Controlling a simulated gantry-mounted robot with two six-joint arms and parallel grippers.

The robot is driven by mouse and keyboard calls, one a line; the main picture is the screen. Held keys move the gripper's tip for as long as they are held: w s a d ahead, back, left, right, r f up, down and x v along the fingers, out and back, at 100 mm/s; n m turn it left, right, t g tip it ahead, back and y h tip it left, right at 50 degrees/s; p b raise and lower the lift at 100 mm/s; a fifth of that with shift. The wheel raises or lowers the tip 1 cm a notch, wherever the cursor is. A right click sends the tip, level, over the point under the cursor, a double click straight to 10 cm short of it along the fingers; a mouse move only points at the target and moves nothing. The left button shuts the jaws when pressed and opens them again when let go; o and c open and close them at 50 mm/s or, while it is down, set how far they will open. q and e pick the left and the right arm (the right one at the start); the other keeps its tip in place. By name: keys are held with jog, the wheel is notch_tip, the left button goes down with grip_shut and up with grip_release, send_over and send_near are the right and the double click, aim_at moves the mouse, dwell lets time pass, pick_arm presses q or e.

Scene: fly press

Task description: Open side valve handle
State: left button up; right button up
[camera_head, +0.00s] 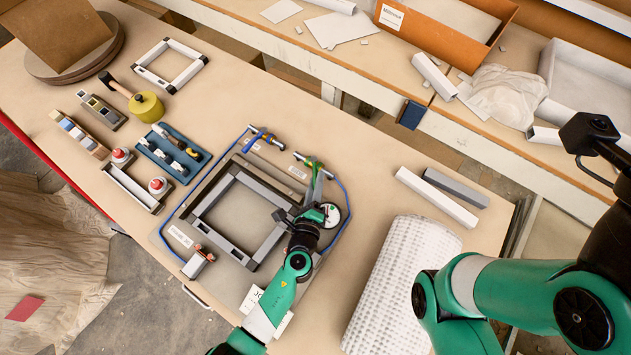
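A fixture with a dark square frame (205,222) lies on the workbench, with blue tubing (345,188) around it. Two small valve fittings sit along its far side: one with blue parts (266,137) and one with green and yellow parts (309,162). I cannot tell which is the side valve. A round white gauge (335,216) is at the right. My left gripper (317,186) is over the fixture's right side, close to the gauge and just below the green fitting. Its fingers are small, and contact with a handle is unclear. My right arm's dark end part (590,133) is at the right edge, away from the fixture.
A white mesh roll (405,285) and two bars (437,197) lie right. A back bench holds an orange box (445,25).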

pick_arm(q)
jog(key=shift+s, duration=0.1)
jog(key=shift+s+r, duration=0.15)
jog(key=shift+s, duration=0.1)
jog(key=p+v, duration=0.4)
jog(key=v, duration=0.6)
jog(key=shift+s+a+r, duration=0.1)
jog(key=shift+s, duration=0.35)
